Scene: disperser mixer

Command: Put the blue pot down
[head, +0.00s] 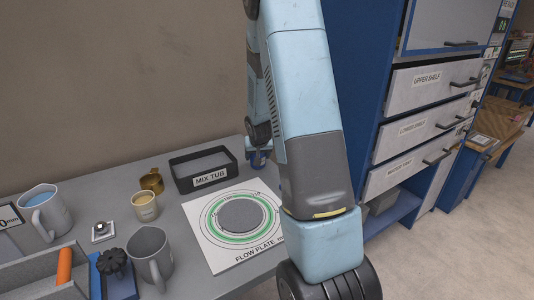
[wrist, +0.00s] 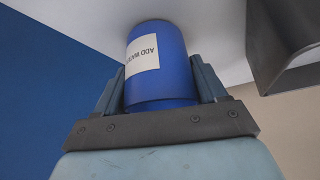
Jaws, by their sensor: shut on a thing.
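The blue pot (wrist: 160,82) is between the two fingers of my gripper (wrist: 156,68) in the wrist view. The fingers are shut on its sides. Its white label, reading ADD WATER, appears upside down in this view. The far end of the pot lies against a pale surface (wrist: 95,22) in the picture; I cannot tell whether it touches. In the head view my arm hides most of that area. A small blue piece (head: 258,158) shows beside my arm near the mix tub; I cannot tell what it is.
On the grey bench stand the black mix tub (head: 203,181), flow plate (head: 222,258), a grey jug (head: 149,262), a beige cup (head: 144,209), a brass cup (head: 152,177) and a jug of blue liquid (head: 42,221). A drawer cabinet (head: 420,130) stands right. A grey metal edge (wrist: 280,50) shows in the wrist view.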

